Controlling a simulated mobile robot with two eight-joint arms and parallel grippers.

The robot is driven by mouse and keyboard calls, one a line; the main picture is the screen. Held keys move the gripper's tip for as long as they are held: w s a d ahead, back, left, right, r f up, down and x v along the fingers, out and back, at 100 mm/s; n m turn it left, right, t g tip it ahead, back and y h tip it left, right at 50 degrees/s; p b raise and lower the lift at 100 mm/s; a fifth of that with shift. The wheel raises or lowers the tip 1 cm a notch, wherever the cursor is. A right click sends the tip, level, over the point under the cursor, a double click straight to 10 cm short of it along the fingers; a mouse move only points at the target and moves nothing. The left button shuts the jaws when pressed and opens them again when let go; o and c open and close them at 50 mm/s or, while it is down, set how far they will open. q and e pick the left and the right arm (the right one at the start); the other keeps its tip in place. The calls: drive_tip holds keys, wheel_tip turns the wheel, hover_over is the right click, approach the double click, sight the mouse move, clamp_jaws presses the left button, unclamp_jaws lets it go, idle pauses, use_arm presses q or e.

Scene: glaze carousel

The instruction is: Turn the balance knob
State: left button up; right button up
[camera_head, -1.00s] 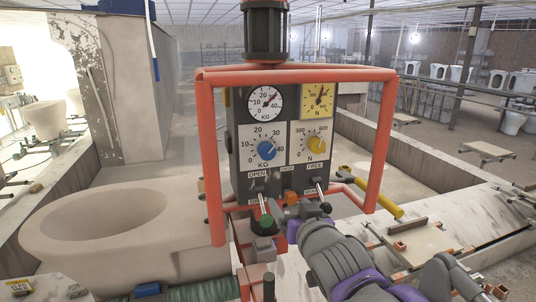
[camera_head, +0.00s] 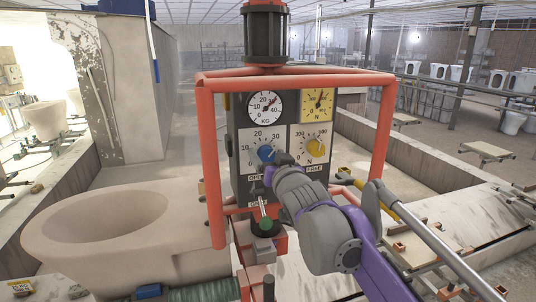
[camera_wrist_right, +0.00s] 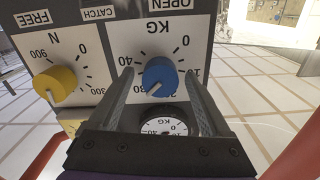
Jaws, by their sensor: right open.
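The control box (camera_head: 240,190) carries a blue knob (camera_head: 266,153) on the KG dial and a yellow knob (camera_head: 318,145) on the N dial. No label that I can read names the balance knob. My right gripper (camera_head: 278,164) is at the blue knob and partly hides it. In the right wrist view, upside down, the open fingers (camera_wrist_right: 159,84) stand apart on either side of the blue knob (camera_wrist_right: 160,77), with gaps between. The yellow knob (camera_wrist_right: 55,84) lies to the left there. My left gripper is out of view.
A red tubular frame (camera_head: 212,160) surrounds the box. A KG gauge (camera_head: 265,106) and a yellow N gauge (camera_head: 317,104) sit above the dials. A large pale basin (camera_head: 60,245) stands at left.

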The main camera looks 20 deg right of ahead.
drive_tip(key=shift+w, duration=0.15)
drive_tip(key=shift+c, duration=0.4)
clamp_jaws()
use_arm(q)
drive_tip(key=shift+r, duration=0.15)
use_arm(e)
drive_tip(key=shift+r+n+p, duration=0.15)
drive_tip(key=shift+n+p, duration=1.05)
drive_tip(key=shift+n, duration=0.6)
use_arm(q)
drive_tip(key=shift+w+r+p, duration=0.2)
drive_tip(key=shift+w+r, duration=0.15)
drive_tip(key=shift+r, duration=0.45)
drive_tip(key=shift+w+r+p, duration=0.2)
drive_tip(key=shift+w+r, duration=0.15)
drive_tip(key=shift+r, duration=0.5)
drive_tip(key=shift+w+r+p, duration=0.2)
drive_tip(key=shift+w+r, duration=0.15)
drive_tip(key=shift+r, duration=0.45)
use_arm(e)
drive_tip(key=shift+n, duration=1.1)
drive_tip(key=shift+f, duration=0.2)
drive_tip(key=shift+o, duration=0.4)
unclamp_jaws()
